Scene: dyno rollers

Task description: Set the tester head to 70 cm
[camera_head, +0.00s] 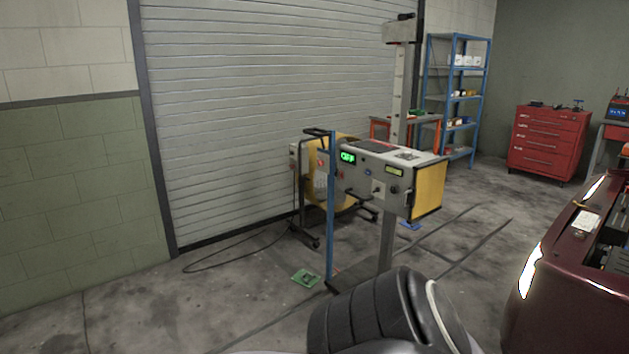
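The tester head (376,187) is a grey box with a yellow side panel, mounted on an upright post in the middle of the view. Its front has a small green lit display (348,156), which seems to read OFF, plus knobs and a dark handle (357,196). The post (399,95) rises behind the head, with small marks up its face that are too small to read. A blue upright (331,215) stands at the head's left end. The head's height cannot be read from here. Neither of my grippers is in view.
A yellow wheeled unit (346,180) with a cable stands behind the head. A small green item (305,278) lies on the floor. A dark red car (570,265) is at right. Blue shelving (455,95) and a red drawer cabinet (547,140) stand behind. A dark ribbed shape fills the bottom centre.

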